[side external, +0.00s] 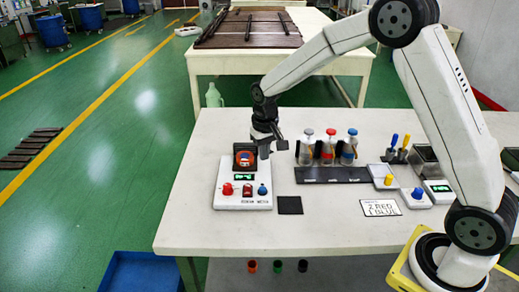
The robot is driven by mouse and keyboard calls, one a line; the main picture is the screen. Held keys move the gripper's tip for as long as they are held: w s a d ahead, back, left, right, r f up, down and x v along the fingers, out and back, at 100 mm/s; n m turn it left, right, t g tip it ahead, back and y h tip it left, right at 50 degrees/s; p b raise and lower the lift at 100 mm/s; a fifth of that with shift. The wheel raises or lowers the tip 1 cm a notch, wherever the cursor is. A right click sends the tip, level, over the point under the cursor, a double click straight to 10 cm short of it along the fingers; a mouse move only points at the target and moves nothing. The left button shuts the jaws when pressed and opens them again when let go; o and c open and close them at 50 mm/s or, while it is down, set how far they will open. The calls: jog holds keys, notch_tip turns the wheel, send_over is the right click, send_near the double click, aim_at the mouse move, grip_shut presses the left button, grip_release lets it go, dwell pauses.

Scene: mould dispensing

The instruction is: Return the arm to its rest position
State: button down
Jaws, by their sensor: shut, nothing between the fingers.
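My arm arches from its base at the right of the table over to the left. My gripper (264,153) points down at the right edge of a dark square holder on a white dispensing unit (228,198). It is shut and empty. A round mould (245,158) with orange-red and pale parts sits in that holder, close to the left of my gripper. Whether the fingers touch the holder is too small to tell.
Bottles with red, white and blue caps (328,150) stand on a dark rack right of my gripper. A black pad (289,205), a printed card (381,207) and small button boxes (383,178) lie nearer. The front left table (200,235) is clear.

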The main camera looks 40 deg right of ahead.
jog(key=s+a+n+t, duration=0.2)
jog(key=s, duration=1.7)
jog(key=shift+s+r+n, duration=0.3)
jog(key=shift+s+n, duration=0.1)
